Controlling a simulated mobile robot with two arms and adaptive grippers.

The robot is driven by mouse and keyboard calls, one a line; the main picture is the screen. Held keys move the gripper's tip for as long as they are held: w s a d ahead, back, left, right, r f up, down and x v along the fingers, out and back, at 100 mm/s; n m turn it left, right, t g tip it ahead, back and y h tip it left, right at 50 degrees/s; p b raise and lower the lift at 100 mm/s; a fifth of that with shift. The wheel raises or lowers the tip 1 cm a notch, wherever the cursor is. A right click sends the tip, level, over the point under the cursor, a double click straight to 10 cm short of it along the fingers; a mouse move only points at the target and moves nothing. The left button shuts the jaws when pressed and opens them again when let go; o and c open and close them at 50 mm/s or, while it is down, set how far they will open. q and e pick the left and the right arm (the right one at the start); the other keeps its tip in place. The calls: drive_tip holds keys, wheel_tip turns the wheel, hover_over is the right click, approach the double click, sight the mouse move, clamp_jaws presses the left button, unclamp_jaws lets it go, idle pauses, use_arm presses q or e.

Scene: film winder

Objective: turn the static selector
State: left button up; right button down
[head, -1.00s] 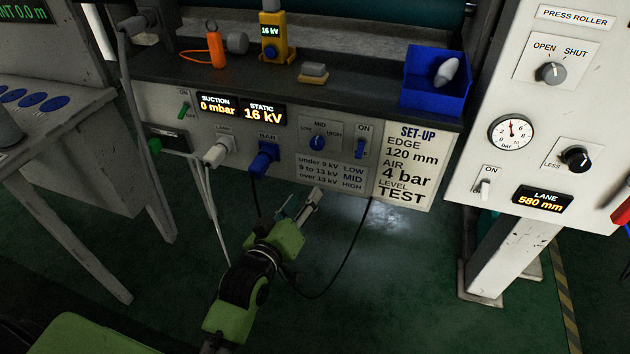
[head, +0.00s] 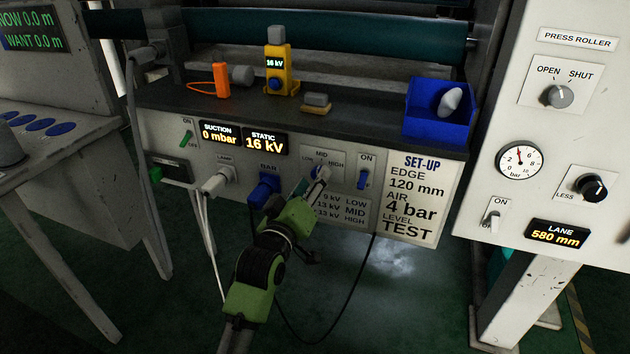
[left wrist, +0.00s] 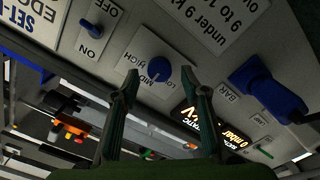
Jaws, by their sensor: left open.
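The static selector is a blue knob on a plate marked LOW, MID and HIGH; in the left wrist view the knob (left wrist: 159,69) is just beyond and between my fingertips, with a small gap showing. In the head view its plate (head: 337,158) is on the front panel and my gripper partly covers the knob. My left gripper (head: 317,182) is open in front of the knob; its two fingers also show in the left wrist view (left wrist: 160,80). The static display (head: 265,142) reads 16 kV. My right gripper is not in view.
To the right of the selector is a blue ON switch (head: 364,175). To its left, the blue BAR plug (head: 263,188) has a black cable hanging down. A set-up card (head: 420,195) reads level TEST. A blue bin (head: 437,118) stands on the shelf above.

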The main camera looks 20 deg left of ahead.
use_arm(q)
drive_tip(key=shift+w, duration=1.05)
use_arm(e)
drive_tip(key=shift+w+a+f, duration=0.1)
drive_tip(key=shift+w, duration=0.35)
use_arm(q)
drive_tip(key=c, duration=1.1)
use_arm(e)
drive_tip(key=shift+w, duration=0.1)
